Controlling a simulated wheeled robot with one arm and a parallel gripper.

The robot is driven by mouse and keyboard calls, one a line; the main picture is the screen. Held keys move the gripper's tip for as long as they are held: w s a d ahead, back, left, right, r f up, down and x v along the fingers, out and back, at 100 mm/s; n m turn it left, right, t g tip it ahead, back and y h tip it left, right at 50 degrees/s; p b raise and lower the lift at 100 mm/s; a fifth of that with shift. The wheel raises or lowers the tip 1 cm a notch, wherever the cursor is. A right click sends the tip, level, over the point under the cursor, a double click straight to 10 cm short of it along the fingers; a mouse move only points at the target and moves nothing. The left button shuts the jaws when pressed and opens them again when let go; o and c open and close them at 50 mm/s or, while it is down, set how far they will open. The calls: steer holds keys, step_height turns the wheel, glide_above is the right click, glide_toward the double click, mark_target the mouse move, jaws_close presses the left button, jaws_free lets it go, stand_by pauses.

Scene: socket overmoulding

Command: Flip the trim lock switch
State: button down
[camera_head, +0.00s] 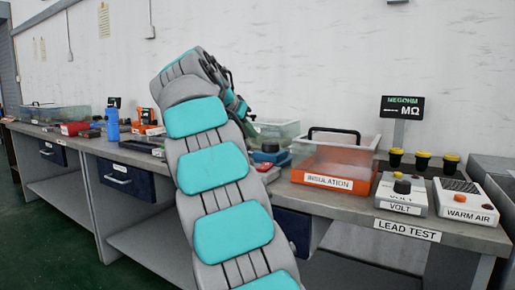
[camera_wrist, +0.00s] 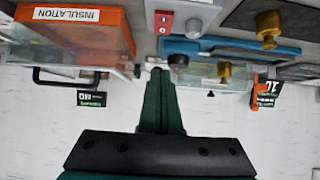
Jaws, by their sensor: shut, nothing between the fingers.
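No label reading trim lock is legible in either view, so I cannot tell for sure which part is the switch. In the wrist view, a small box with a red panel (camera_wrist: 164,21) and a grey round knob (camera_wrist: 193,28) lies at top centre, beyond my fingertips. My gripper (camera_wrist: 158,74) is shut and empty, its green fingers together and pointing towards the bench things. A dark round knob (camera_wrist: 179,60) is just right of the fingertips; I cannot tell whether they touch. In the head view my arm hides most of the gripper and the bench behind it.
An orange INSULATION bin (camera_head: 335,182) with a black handle stands right of my arm. Further right are a VOLT box (camera_head: 400,208), a WARM AIR box (camera_head: 466,213) and the megohm sign (camera_head: 402,108). A blue bottle (camera_head: 112,124) stands left on the bench (camera_head: 345,203).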

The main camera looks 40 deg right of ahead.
glide_above(267, 164)
steer(key=s+a, duration=0.1)
steer(key=a, duration=0.1)
step_height(267, 164, down, 7)
steer(key=shift+s+a+r, duration=0.1)
steer(key=shift+r, duration=0.05)
steer(key=shift+f, duration=1.55)
steer(key=shift+r+p, duration=0.1)
steer(key=shift+p, duration=0.2)
steer(key=shift+w+d+y+p, duration=0.2)
steer(key=shift+y+p, duration=0.15)
steer(key=shift+y, duration=0.05)
steer(key=shift+d+f+g, duration=0.1)
steer(key=shift+f+g, duration=0.2)
steer(key=shift+d, duration=0.1)
steer(key=shift+w+d+r+p, duration=0.25)
steer(key=shift+d+p, duration=0.1)
steer(key=shift+d, duration=0.25)
